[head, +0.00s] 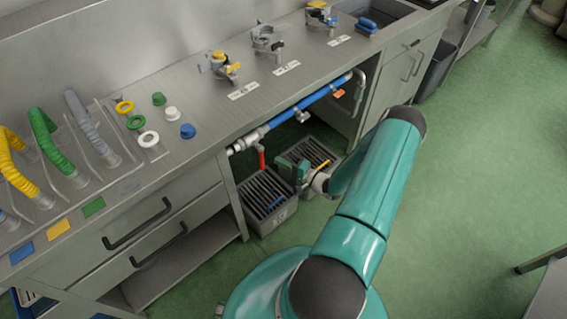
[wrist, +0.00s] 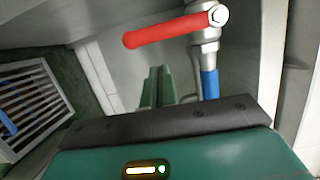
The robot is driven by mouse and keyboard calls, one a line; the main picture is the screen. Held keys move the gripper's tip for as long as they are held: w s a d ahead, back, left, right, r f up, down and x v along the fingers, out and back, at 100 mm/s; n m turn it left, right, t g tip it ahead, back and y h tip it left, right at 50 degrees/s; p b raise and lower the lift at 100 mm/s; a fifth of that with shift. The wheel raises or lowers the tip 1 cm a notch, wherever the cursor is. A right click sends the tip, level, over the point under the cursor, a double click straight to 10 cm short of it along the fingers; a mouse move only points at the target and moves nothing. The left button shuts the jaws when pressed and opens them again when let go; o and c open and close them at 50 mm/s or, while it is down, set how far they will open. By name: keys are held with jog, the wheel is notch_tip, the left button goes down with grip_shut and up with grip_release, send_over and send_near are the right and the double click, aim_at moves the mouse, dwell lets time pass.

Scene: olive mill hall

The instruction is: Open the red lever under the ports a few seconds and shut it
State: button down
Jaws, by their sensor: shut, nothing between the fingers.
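The red lever (head: 261,157) hangs below the pipe under the counter in the head view, at the pipe's left end by the white fittings. In the wrist view the red lever (wrist: 170,32) reaches left from a bolt on a grey metal valve body (wrist: 206,50). It stands crosswise to the blue pipe (wrist: 209,84). My gripper (head: 290,168) is in the open bay, just right of the lever and apart from it. In the wrist view its green fingers (wrist: 158,84) are together, empty, and below the lever in the picture.
Two grey slatted crates stand on the floor under the pipe, one (head: 250,208) left and one (head: 325,156) right. The blue pipe (head: 302,110) runs along the bay and carries an orange handle (head: 338,94). Ports with clamps (head: 220,66) sit on the counter above. Green floor (head: 480,140) is clear right.

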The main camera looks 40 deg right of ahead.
jog(key=v, duration=1)
jog(key=shift+s+d, duration=0.1)
jog(key=shift+d, duration=0.05)
